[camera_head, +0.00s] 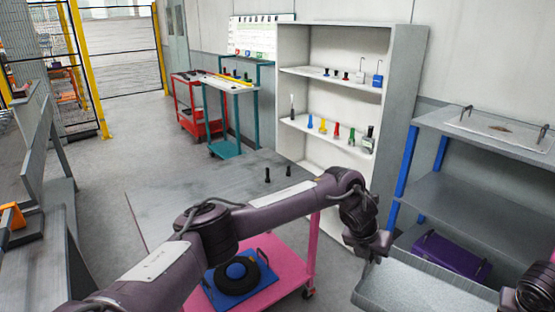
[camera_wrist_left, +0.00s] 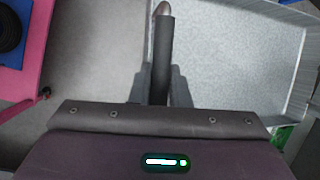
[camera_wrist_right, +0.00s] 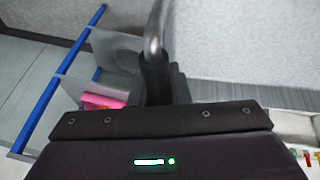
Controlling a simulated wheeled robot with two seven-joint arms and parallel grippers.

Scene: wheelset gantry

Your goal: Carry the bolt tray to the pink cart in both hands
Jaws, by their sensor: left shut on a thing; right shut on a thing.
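The grey bolt tray (camera_head: 425,288) is at the lower right of the head view, its near part cut off. Its pale floor also shows in the left wrist view (camera_wrist_left: 235,60), and no bolts show on the visible part. My left gripper (camera_head: 372,250) is shut on the tray's left end. My right gripper (camera_head: 512,300) is at the tray's right end, partly out of frame; in the right wrist view its fingers (camera_wrist_right: 157,65) are closed around a metal handle. The pink cart (camera_head: 290,262) stands left of the tray, partly behind my left arm.
A blue board (camera_head: 222,299) with a black ring-shaped part (camera_head: 238,280) lies on the cart; the cart's right side looks bare. A grey shelf rack (camera_head: 470,190) with blue posts and a purple case (camera_head: 450,256) stands right. A white shelf unit (camera_head: 335,100) stands behind.

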